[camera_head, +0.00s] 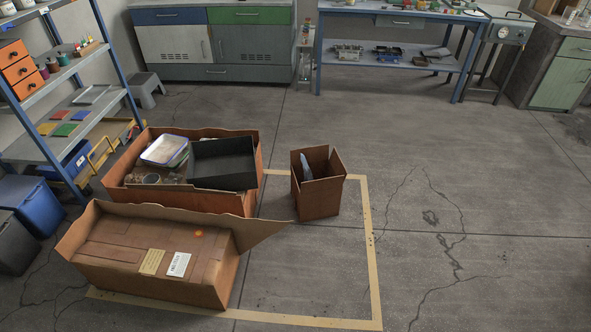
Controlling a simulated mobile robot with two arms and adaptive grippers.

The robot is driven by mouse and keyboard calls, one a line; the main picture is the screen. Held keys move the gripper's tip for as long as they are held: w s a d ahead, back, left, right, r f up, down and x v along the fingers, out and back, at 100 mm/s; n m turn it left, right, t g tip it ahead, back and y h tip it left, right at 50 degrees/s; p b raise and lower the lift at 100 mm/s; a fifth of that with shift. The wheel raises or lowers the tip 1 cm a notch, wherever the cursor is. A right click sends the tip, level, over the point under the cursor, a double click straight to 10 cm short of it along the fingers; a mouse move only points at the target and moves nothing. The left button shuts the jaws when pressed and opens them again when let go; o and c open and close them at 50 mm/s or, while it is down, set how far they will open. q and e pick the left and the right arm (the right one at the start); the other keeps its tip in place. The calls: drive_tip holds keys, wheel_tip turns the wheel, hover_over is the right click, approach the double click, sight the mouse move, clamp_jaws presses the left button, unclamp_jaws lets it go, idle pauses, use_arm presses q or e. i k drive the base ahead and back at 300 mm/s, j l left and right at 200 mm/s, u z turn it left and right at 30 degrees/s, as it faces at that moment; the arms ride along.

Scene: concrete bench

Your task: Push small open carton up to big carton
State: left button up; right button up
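The small open carton (319,198) stands upright on the floor, its top open, with a grey-blue item (306,166) sticking up inside. It sits over the far tape line. A narrow strip of floor shows between the two. In front is another big brown carton (150,285) with two paper labels and raised flaps; one pointed flap reaches right, towards the small carton. Neither of my grippers is in view.
Yellowish tape (372,250) outlines an area on the cracked concrete floor; its right part is bare. The floor to the right is clear. A blue shelf rack (75,70) and a blue bin (30,205) stand at left. Cabinets (210,45) and a workbench (400,57) line the back.

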sight(320, 198)
drive_tip(key=i+z, duration=0.3)
drive_tip(key=i, duration=0.15)
drive_tip(key=i+j+z, duration=0.1)
drive_tip(key=i+z, duration=0.2)
drive_tip(key=i, duration=0.15)
drive_tip(key=i+j+z, duration=0.3)
drive_tip(key=i, duration=0.15)
drive_tip(key=i+l+z, duration=0.15)
drive_tip(key=i, duration=0.35)
drive_tip(key=i+z, duration=0.1)
drive_tip(key=i, duration=0.45)
drive_tip(key=i+l+u, duration=0.1)
drive_tip(key=i+u, duration=0.3)
drive_tip(key=i+l+u, duration=0.15)
drive_tip(key=u, duration=0.3)
drive_tip(key=i+l+u, duration=0.25)
drive_tip(key=u, duration=0.15)
drive_tip(key=i+l+u, duration=0.25)
drive_tip(key=u, duration=0.25)
drive_tip(key=i+l+u, duration=0.15)
drive_tip(key=l+u, duration=0.15)
drive_tip(key=u, duration=0.2)
drive_tip(key=i+l+u, duration=0.1)
drive_tip(key=l+u, duration=0.7)
drive_tip(key=u, duration=0.15)
drive_tip(key=i, duration=0.05)
